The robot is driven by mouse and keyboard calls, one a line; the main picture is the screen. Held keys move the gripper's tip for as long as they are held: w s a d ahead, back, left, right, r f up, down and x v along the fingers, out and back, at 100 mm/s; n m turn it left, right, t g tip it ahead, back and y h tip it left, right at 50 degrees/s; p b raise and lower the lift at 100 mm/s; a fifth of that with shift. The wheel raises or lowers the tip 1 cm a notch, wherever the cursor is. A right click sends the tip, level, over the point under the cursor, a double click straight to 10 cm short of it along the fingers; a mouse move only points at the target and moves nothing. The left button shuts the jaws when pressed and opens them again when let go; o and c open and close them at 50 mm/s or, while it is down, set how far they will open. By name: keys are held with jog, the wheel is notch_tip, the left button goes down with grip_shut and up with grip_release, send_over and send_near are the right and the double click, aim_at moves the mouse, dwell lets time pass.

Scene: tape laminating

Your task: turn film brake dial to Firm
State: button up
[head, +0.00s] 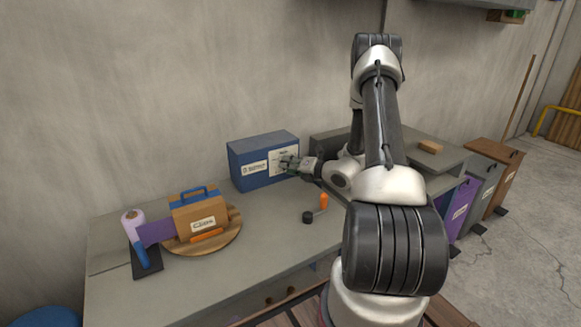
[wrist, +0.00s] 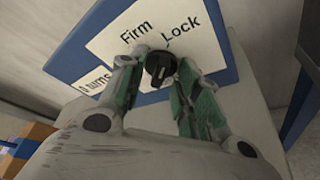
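The film brake dial (wrist: 160,66) is a dark round knob on a white label plate (wrist: 108,45), with the words Firm and Lock printed above it. A small pale mark shows on the dial's lower part, but I cannot read its setting for sure. The plate is on the face of a blue box (head: 256,182) at the back of the bench, against the wall. My gripper (wrist: 160,72) has its two green-padded fingers on either side of the dial, close against it. In the head view my gripper (head: 290,163) is at the box's front, and the dial is hidden there.
Bins (head: 461,207) stand at the right. The bench front is clear.

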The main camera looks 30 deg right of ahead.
grip_shut()
dwell(0.3)
jog(key=n, duration=0.1)
jog(key=n+h, duration=0.2)
jog(key=shift+a+r+g, duration=0.2)
jog(key=shift+a+g, duration=0.05)
jog(key=shift+g, duration=0.05)
jog(key=n+h, duration=0.2)
jog(key=n, duration=0.1)
jog(key=shift+a+n, duration=0.1)
jog(key=shift+n, duration=0.3)
jog(key=shift+h, duration=0.4)
